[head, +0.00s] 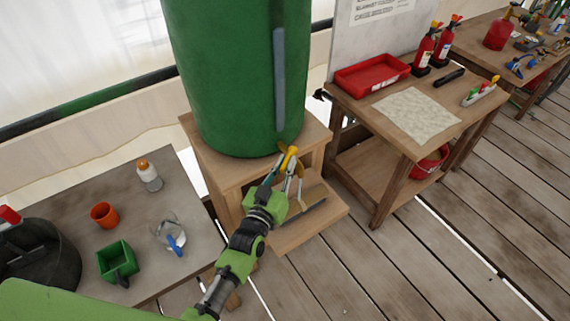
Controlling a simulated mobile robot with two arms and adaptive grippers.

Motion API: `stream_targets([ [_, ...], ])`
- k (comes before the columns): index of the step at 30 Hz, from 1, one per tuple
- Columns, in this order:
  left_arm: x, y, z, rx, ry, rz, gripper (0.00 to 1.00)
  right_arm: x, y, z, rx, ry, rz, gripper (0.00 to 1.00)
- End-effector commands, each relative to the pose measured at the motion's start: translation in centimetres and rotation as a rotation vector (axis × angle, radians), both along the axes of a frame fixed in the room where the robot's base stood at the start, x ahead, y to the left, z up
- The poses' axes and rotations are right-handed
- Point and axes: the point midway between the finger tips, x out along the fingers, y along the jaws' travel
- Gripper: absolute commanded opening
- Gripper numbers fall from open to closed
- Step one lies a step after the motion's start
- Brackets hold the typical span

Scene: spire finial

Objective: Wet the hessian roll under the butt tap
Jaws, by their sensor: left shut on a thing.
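The green water butt (235,85) stands on a wooden stand, with a pale vertical strip down its side. A small yellow tap (290,152) sits low at the butt's front. My left gripper (287,164) reaches up to the tap from below, its fingers shut around the yellow part there. Small pale shapes close under the fingers are too small to make out. I cannot pick out the hessian roll for certain. My right gripper is out of view.
A wooden step (318,218) juts out below the tap. The left table (195,200) bears an orange cup, green box, clear jug and bottle. The right table (362,108) bears a red tray, pale cloth and extinguishers; a red bucket (430,162) stands beneath. Plank floor at lower right is clear.

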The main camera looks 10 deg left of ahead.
Motion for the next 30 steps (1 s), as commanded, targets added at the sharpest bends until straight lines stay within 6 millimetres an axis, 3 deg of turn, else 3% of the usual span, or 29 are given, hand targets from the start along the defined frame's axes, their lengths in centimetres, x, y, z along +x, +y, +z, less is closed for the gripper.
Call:
stream_targets([
  [2, 0.0, -0.1, 0.0, 0.0, 0.001, -0.001, 0.0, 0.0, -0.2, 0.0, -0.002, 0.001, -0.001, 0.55],
  [3, 0.0, -0.1, 0.0, 0.0, 0.001, -0.001, 0.24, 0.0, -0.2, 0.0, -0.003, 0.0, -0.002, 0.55],
  [4, 0.0, -0.1, 0.0, 0.0, 0.001, -0.001, 0.3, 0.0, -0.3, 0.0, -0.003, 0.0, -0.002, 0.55],
  [17, -0.6, 0.2, 0.0, 0.0, 0.0, 0.0, 0.3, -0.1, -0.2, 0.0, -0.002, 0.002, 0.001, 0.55],
  [30, -8.9, 1.8, -0.1, 0.001, 0.003, -0.002, 0.3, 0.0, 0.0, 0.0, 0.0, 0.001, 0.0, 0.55],
])
